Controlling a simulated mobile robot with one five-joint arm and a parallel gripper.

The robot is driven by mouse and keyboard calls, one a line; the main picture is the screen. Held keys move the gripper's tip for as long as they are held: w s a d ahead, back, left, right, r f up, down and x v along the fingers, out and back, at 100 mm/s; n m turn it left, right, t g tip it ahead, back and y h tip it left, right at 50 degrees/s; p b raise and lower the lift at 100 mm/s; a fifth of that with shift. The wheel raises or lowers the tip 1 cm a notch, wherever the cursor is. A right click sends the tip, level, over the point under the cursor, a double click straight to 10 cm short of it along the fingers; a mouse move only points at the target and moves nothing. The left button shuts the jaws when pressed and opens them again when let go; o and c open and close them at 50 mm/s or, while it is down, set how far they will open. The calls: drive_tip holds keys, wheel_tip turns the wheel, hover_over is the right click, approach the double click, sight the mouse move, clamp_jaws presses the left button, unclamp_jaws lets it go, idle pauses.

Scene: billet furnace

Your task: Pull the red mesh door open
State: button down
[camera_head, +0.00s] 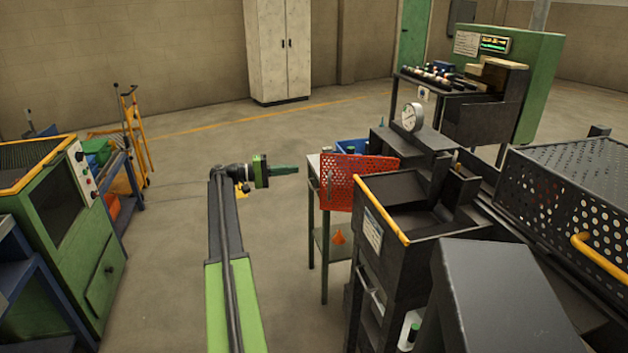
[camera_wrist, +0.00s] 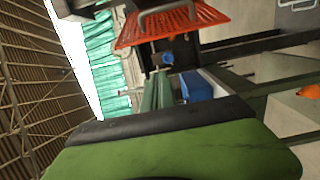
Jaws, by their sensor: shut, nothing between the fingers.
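The red mesh door (camera_head: 340,190) stands upright at the far left edge of a dark open-topped machine (camera_head: 372,228) in the head view. In the wrist view the door (camera_wrist: 207,36) is at the top, with a grey bar handle (camera_wrist: 163,13) on its face. My gripper (camera_head: 297,170) is shut and empty, pointing right, just left of the door in the picture. In the wrist view my gripper (camera_wrist: 162,77) shows as green fingers below the door, apart from the handle. The door's hinge side and how far it stands open cannot be told.
A small table (camera_head: 318,222) with a blue bin (camera_head: 352,146) stands behind the door. An orange cone (camera_head: 338,235) is on its lower shelf. A perforated dark guard (camera_head: 575,200) is at the right. Open floor lies left of my arm, before a green cabinet (camera_head: 75,235).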

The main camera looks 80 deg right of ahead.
drive_tip(key=s+a, duration=0.1)
drive_tip(key=s, duration=0.7)
drive_tip(key=shift+s, duration=0.3)
